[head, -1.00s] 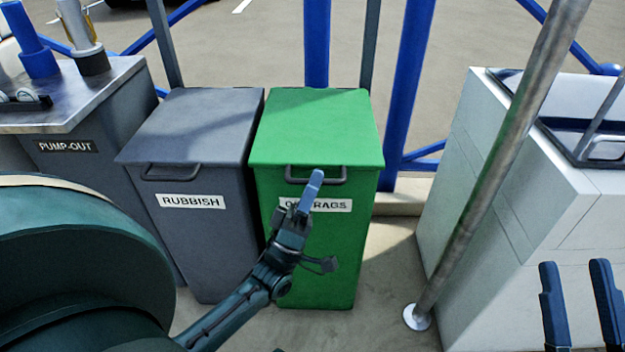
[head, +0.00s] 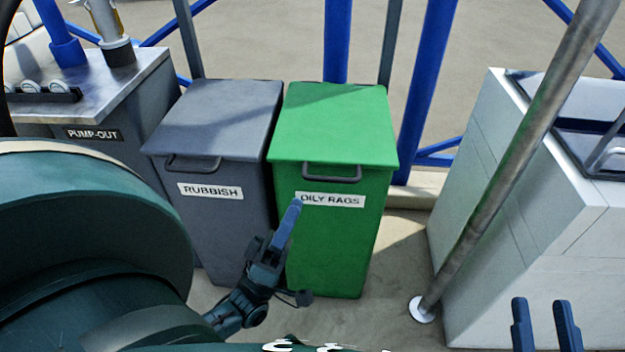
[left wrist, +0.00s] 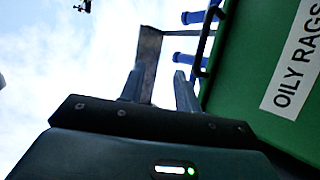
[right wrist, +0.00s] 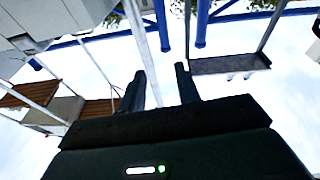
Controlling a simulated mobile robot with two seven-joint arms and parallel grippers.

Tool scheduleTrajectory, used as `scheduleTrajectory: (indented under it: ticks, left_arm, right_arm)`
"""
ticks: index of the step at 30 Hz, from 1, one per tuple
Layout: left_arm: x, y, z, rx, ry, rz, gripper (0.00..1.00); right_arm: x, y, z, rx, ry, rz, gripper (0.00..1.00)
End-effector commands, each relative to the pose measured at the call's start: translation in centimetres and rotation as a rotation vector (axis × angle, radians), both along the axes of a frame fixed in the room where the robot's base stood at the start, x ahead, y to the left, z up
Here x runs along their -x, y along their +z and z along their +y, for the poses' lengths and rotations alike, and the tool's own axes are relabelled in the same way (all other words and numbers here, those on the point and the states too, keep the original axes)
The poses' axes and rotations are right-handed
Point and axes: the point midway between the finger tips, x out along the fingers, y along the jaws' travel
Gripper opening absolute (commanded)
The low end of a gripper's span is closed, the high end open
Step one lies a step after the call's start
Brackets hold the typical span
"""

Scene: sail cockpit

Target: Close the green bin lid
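The green bin (head: 335,245) with the label OILY RAGS stands in the middle of the head view. Its green lid (head: 335,125) lies flat on top, down on the bin, with a dark handle (head: 332,177) at the front edge. My left gripper (head: 293,210) is in front of the bin, below and left of the handle, apart from it. In the left wrist view its fingers (left wrist: 158,88) are spread with nothing between them, and the bin's green front (left wrist: 250,85) is to the right. My right gripper (head: 544,315) is open and empty at lower right, far from the bin.
A grey rubbish bin (head: 220,125) stands close on the left, its lid down. The pump-out counter (head: 130,85) is beyond it. A slanted metal pole (head: 515,145) and a white cockpit block (head: 530,230) stand to the right. Blue posts (head: 425,90) rise behind.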

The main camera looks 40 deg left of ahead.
Motion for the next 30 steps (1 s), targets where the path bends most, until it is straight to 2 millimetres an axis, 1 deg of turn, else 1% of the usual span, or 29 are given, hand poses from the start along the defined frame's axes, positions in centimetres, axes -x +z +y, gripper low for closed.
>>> scheduleTrajectory:
  ticks: [1, 3, 8, 26, 29, 30]
  left_arm:
    - [0.9, 0.2, 0.1, 0.0, -0.001, 0.004, 0.33]
    - [1.7, 0.1, 0.1, 0.0, -0.002, 0.002, 0.33]
    - [2.7, 0.1, 0.2, 0.0, -0.001, -0.001, 0.33]
    - [2.8, 0.1, 0.2, 0.0, -0.001, -0.001, 0.33]
    - [2.8, 1.4, 0.2, 0.001, -0.001, -0.001, 0.33]
    - [2.8, 2.3, 0.2, 0.001, -0.001, -0.001, 0.33]
  right_arm:
    - [0.1, 0.1, 0.0, 0.003, -0.003, 0.012, 0.33]
    - [0.0, 0.1, -0.1, 0.011, -0.006, 0.008, 0.33]
    - [0.0, 0.0, -0.1, 0.019, -0.01, 0.004, 0.33]
    - [0.0, 0.0, -0.2, 0.022, -0.011, 0.004, 0.33]
    - [-0.1, 0.5, -0.3, 0.037, -0.021, 0.028, 0.33]
    - [-0.2, 0.8, -0.4, 0.049, -0.029, 0.046, 0.33]
